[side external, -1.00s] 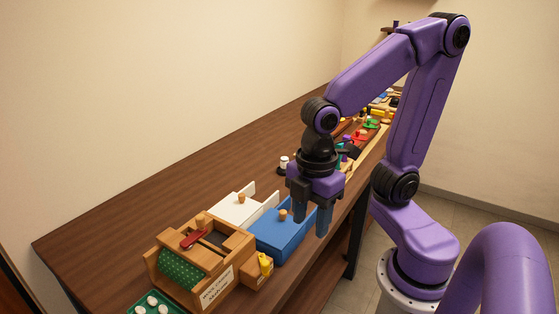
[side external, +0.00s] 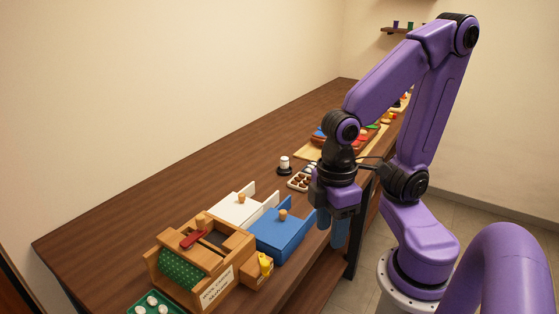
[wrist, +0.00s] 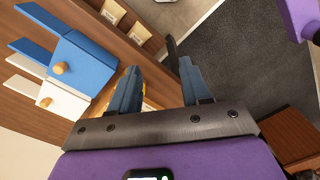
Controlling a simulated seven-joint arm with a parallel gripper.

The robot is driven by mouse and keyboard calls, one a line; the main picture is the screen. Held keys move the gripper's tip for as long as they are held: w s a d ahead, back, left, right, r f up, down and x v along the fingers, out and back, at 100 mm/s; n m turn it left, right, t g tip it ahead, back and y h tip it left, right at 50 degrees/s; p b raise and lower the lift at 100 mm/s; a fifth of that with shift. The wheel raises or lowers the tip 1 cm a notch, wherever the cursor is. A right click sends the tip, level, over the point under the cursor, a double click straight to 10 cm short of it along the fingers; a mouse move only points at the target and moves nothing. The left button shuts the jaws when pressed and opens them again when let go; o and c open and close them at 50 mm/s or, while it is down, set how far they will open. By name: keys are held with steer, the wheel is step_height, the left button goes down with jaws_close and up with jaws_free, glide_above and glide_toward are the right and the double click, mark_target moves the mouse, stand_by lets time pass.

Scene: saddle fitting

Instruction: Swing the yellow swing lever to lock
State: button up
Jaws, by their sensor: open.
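The yellow swing lever (side external: 265,263) is a small yellow piece at the right side of a wooden box fixture (side external: 222,262) with a white label, in the side view. A sliver of yellow shows beside my left finger in the wrist view; I cannot tell whether it is the lever. My gripper (side external: 340,232) hangs fingers down by the table's front edge, to the right of the lever and apart from it. In the wrist view my gripper (wrist: 157,72) is open with nothing between the fingers. The lever's exact angle is too small to tell.
A blue box (side external: 280,236) and a white box (side external: 240,208), both with wooden knobs, stand beside the fixture. A red lever (side external: 194,238) and a green dotted roll (side external: 180,271) are on the fixture. A green tray (side external: 153,306) is in front. The table's back left is clear.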

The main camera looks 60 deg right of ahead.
steer(key=w+d+f+m+g+y, duration=0.1)
steer(key=w+d+m+y, duration=0.25)
steer(key=w+m, duration=0.65)
steer(key=w+d+f+m+y, duration=0.15)
steer(key=w+d+m, duration=0.25)
steer(key=w+m, duration=0.65)
steer(key=w+d+m+t+y, duration=0.2)
steer(key=w+d+m+t, duration=0.1)
steer(key=d+m, duration=0.8)
steer(key=shift+w+d+f+t+y, duration=0.35)
steer(key=shift+w+d, duration=0.35)
steer(key=shift+d, duration=0.3)
